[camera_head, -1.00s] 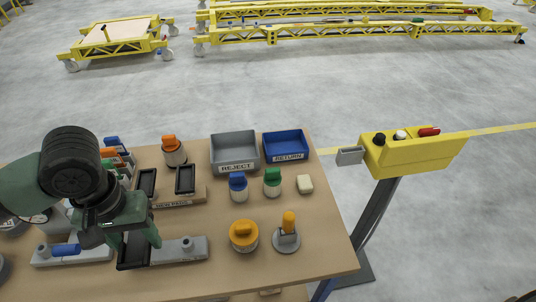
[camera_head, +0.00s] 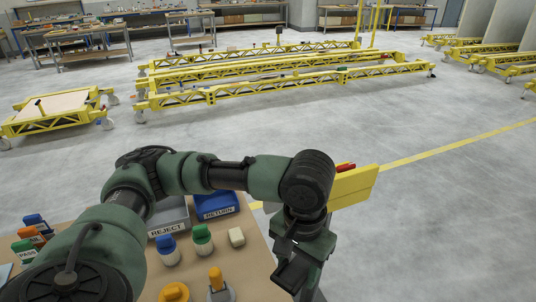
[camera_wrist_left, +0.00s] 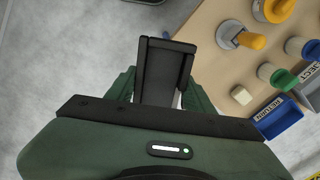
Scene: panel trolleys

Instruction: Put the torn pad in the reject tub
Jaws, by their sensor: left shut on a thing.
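My left gripper (camera_head: 303,262) is shut on a dark rectangular pad (camera_head: 290,276), out past the right edge of the table. The left wrist view shows the pad (camera_wrist_left: 163,72) between the two green fingers of the left gripper (camera_wrist_left: 160,92), with pale floor beyond it. I cannot make out a tear. The grey reject tub (camera_head: 172,217) is on the table, left of the gripper, its back partly hidden by my left arm. At the right edge of the left wrist view only a part of it shows. My right gripper is not in view.
The blue return tub (camera_head: 216,206) stands right of the reject tub. Blue-capped (camera_head: 168,250) and green-capped (camera_head: 202,240) bottles, a cream block (camera_head: 236,237) and orange-topped items stand in front. A yellow box (camera_head: 353,187) on a post is close behind the gripper.

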